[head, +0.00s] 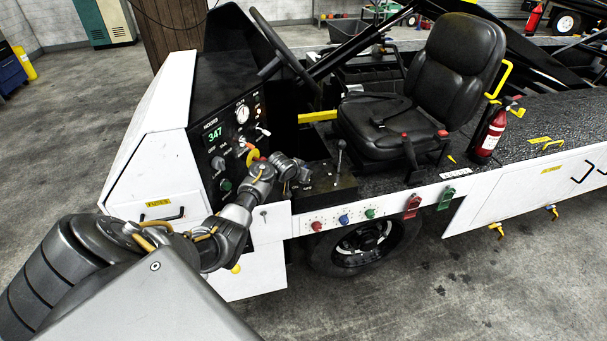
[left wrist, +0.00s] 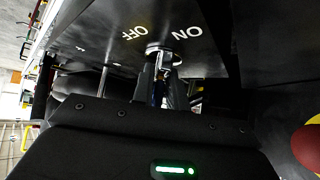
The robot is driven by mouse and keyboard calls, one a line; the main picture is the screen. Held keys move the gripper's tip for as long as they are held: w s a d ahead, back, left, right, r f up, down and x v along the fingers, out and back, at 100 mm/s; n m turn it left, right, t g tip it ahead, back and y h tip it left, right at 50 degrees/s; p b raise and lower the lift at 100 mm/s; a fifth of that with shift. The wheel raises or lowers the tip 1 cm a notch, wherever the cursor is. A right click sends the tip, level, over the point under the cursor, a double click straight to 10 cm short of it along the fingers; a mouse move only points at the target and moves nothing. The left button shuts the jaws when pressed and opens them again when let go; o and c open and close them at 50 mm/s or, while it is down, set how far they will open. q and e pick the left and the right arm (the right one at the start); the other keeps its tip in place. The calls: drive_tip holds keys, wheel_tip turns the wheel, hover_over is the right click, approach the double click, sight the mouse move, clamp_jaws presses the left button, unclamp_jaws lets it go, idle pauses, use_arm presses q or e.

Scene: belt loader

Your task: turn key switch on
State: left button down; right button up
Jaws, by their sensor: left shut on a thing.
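The key switch (left wrist: 157,48) shows in the left wrist view as a round metal fitting on a dark panel, between the white labels OFF and ON. My left gripper (left wrist: 162,86) is shut on its key, just in front of the panel. Most of the key is hidden between the fingers, so I cannot tell exactly which label it points to. In the head view my left gripper (head: 297,174) is at the dark console right of the instrument panel, and it hides the switch there. My right gripper is in neither view.
The instrument panel (head: 232,145) shows a green 347, a gauge, a yellow-and-red button and several knobs. A lever (head: 340,155) stands close to the right of my gripper. The black seat (head: 420,90) and steering wheel (head: 285,48) are behind. Floor is clear at the front right.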

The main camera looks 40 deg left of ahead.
use_arm(q)
drive_tip(key=shift+a+m+h, duration=0.15)
drive_tip(key=shift+m+h, duration=0.75)
drive_tip(key=shift+m, duration=0.2)
drive_tip(key=shift+m+h, duration=0.4)
drive_tip(key=shift+m, duration=0.1)
drive_tip(key=c, duration=1.4)
unclamp_jaws()
drive_tip(key=shift+s+r, duration=0.1)
drive_tip(key=v, duration=1)
drive_tip(key=shift+s+r+p, duration=0.1)
drive_tip(key=shift+s+p, duration=0.25)
